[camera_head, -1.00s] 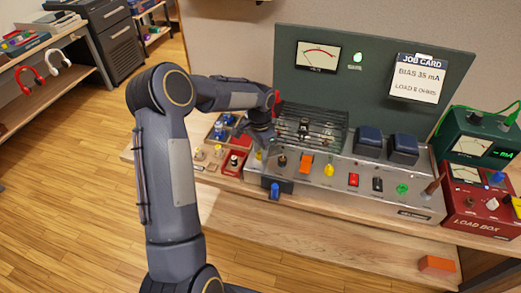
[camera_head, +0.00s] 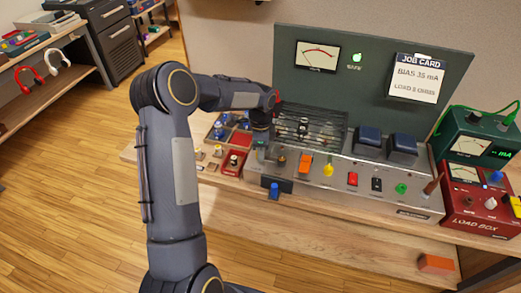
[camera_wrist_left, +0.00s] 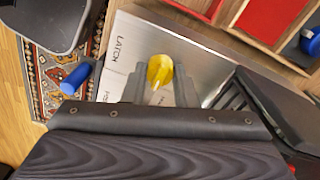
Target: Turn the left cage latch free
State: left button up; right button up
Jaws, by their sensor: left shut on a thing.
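The black wire cage (camera_head: 308,123) stands on the left part of the grey amp chassis (camera_head: 340,180). In the left wrist view, a yellow latch knob (camera_wrist_left: 160,70) is beside a plate printed LATCH (camera_wrist_left: 119,48). My left gripper (camera_wrist_left: 160,88) is shut on the yellow knob, with a finger on each side of it. In the head view, my left gripper (camera_head: 261,146) is at the left end of the chassis, beside the cage, and the latch is mostly hidden there. My right gripper is not in view.
A blue cylinder (camera_head: 275,191) sticks out at the chassis front and also shows in the left wrist view (camera_wrist_left: 75,78). A parts tray (camera_head: 228,132) lies left of the cage. Several knobs and switches line the chassis. A red load box (camera_head: 475,205) stands at the right.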

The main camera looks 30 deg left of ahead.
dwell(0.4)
pick_arm(q)
jog(key=o, duration=1)
notch_tip(320, 180, up, 8)
jog(key=shift+w+f+b, duration=0.15)
jog(key=shift+b, duration=0.15)
